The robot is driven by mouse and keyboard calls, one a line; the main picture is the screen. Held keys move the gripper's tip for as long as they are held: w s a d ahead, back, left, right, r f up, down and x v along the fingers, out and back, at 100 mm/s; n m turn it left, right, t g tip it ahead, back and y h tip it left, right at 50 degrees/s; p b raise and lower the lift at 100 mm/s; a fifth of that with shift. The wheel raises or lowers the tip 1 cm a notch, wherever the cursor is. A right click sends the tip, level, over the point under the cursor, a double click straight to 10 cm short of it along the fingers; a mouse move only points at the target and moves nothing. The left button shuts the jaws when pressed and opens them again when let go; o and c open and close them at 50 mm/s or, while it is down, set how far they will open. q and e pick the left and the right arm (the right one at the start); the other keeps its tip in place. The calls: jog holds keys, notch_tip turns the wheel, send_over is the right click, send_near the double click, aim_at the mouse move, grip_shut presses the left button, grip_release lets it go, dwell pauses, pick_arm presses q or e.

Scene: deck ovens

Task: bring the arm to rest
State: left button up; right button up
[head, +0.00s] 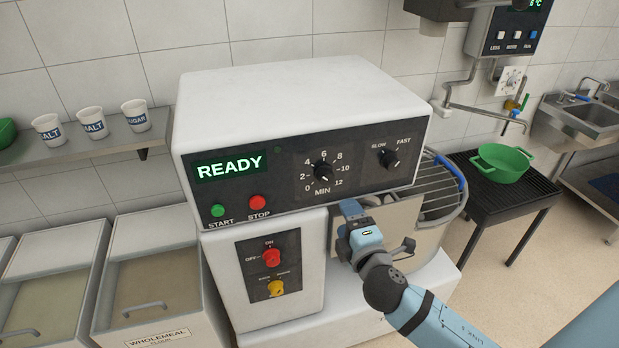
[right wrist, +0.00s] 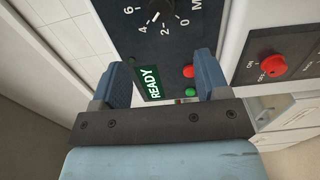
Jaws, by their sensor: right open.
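My right gripper (head: 351,212) is in front of the white mixer (head: 300,85), just below its control panel. It also shows in the right wrist view (right wrist: 163,68), where its two blue fingers stand wide apart with nothing between them. Behind the fingers are the panel with the green READY display (right wrist: 148,83), the red stop button (right wrist: 188,71) and the green start button (right wrist: 190,91). I cannot tell the exact gap between fingertips and panel, but the gripper holds nothing. My left gripper is in neither view.
A red switch (head: 271,257) and yellow switch (head: 275,288) sit on the lower panel. A wire guard (head: 440,190) is right of the gripper. A green pot (head: 502,163) stands on a black stand. Cups line the left shelf (head: 70,150); flour bins stand below. Open floor lies right.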

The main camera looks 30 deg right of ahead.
jog(key=s+a+f+m+g+y, duration=0.2)
jog(key=s+a+f+m, duration=0.2)
jog(key=f, duration=0.3)
jog(key=s+a+f+m+g+y+p, duration=0.1)
jog(key=s+a+f+m, duration=0.3)
jog(key=f, duration=0.4)
jog(key=s+a+f+m+g+y, duration=0.3)
jog(key=s+a+f+m+y, duration=0.1)
jog(key=f, duration=0.4)
jog(key=shift+s+a+f+g, duration=0.15)
jog(key=shift+s+a+g, duration=0.15)
jog(key=shift+s+a, duration=0.6)
jog(key=shift+s+d, duration=0.15)
jog(key=shift+d, duration=0.05)
jog(key=shift+c, duration=0.3)
